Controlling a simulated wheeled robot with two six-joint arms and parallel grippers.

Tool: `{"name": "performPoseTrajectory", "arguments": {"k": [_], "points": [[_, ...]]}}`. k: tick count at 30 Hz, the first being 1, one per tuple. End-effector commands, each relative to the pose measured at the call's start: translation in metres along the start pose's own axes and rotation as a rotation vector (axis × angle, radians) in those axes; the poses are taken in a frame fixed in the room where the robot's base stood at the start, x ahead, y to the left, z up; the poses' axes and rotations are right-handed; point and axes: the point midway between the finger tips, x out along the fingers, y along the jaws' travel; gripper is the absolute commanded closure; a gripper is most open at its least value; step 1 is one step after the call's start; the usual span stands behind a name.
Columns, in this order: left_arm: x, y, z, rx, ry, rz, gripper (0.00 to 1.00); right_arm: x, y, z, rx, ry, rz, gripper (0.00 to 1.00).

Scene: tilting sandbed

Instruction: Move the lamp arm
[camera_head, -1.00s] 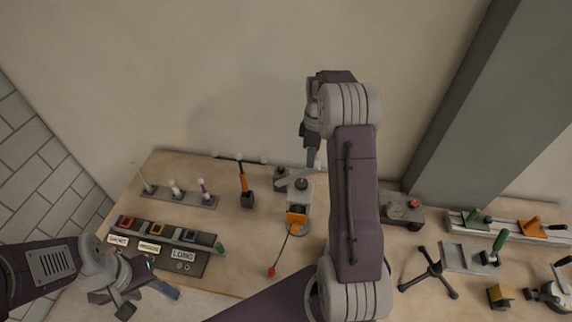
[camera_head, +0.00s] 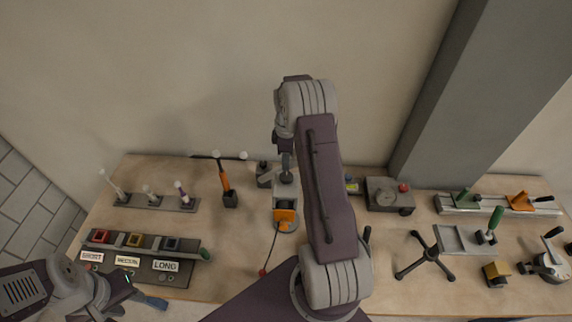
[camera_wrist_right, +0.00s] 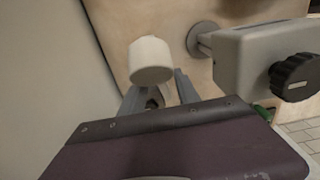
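I cannot tell for certain which part is the lamp arm. A grey upright device (camera_head: 285,192) with an orange part low on its front stands at the bench's middle. My right gripper (camera_head: 287,174) points down at its top; its fingertips are small here. In the right wrist view the right gripper (camera_wrist_right: 158,92) has its fingers apart, with a white cylinder (camera_wrist_right: 151,60) at their tips; contact is unclear. A grey box (camera_wrist_right: 265,55) with a black knob (camera_wrist_right: 296,77) is beside it. My left gripper (camera_head: 130,303) is at the lower left, fingers apart and empty.
A labelled tray (camera_head: 145,258) lies near the left gripper. A grey pillar (camera_head: 440,95) stands behind.

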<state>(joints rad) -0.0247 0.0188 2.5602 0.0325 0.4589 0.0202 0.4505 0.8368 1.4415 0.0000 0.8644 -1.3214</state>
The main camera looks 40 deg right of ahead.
Motion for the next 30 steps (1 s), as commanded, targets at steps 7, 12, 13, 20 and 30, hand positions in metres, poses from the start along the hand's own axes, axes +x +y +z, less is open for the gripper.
{"name": "performPoseTrajectory", "arguments": {"k": [7, 12, 13, 20, 30], "points": [[-0.009, 0.0, -0.001, 0.0, 0.0, 0.0, 0.64, 0.034, 0.0, 0.0, 0.0, 0.0, -0.001, 0.62], [-0.009, 0.0, -0.001, 0.0, 0.0, 0.0, 0.64, 0.038, 0.0, 0.0, 0.0, 0.0, 0.001, 0.62], [-0.009, 0.0, -0.001, 0.0, 0.0, 0.0, 0.64, 0.038, 0.0, 0.0, 0.0, 0.0, 0.001, 0.62], [-0.009, 0.0, -0.001, 0.0, 0.0, 0.0, 0.64, 0.038, 0.0, 0.0, 0.0, 0.0, 0.001, 1.0], [-0.009, 0.0, -0.001, 0.0, 0.0, 0.0, 0.64, 0.038, 0.0, 0.0, 0.0, 0.0, 0.001, 1.0]]}}
